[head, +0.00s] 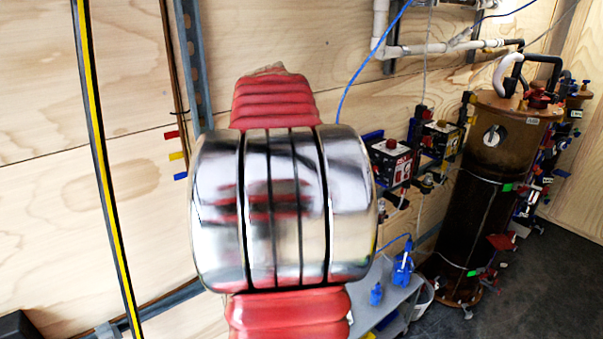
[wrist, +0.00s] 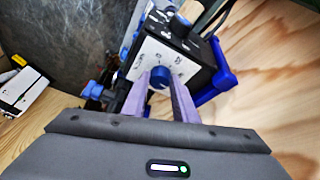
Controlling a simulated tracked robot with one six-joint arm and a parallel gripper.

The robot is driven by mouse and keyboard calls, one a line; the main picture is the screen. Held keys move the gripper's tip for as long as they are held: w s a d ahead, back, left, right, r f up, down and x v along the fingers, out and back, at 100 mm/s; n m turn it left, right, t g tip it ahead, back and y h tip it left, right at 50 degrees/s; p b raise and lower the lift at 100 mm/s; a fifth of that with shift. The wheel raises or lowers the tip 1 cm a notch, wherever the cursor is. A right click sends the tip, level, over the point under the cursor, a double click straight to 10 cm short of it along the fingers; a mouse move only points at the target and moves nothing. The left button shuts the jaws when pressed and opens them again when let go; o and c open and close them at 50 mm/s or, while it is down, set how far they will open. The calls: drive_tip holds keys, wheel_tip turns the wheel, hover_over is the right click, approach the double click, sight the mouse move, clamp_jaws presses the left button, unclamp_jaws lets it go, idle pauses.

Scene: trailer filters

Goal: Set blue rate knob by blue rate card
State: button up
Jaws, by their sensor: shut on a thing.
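The blue rate knob (wrist: 159,77) sits on the white dial face (wrist: 176,55) of a black box in the wrist view. Small dark marks show on the face around the knob. My gripper (wrist: 160,84) has its two purple fingers on either side of the knob and is shut on it. I cannot read the knob's pointer. In the head view my arm fills the middle and my gripper cannot be made out. I cannot make out a blue rate card for certain; a small blue tag (head: 180,176) shows on the wall.
A brown cylindrical tank (head: 480,210) stands at right. A grey bench (head: 385,305) holds blue items. In the wrist view, a blue bracket (wrist: 217,77) is close right of the fingers.

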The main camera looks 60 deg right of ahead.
drive_tip(key=m, duration=0.2)
drive_tip(key=m+g, duration=0.1)
drive_tip(key=m, duration=0.1)
drive_tip(key=shift+w+d+g+y, duration=0.1)
drive_tip(key=shift+w+g+y, duration=0.1)
drive_tip(key=shift+g+y, duration=0.1)
drive_tip(key=m+g+y, duration=0.1)
drive_tip(key=m, duration=0.4)
drive_tip(key=shift+w+d, duration=0.1)
drive_tip(key=shift+m, duration=0.3)
drive_tip(key=o, duration=1)
drive_tip(key=shift+o, duration=0.2)
drive_tip(key=shift+r, duration=0.1)
wheel_tip(320, 180, up, 10)
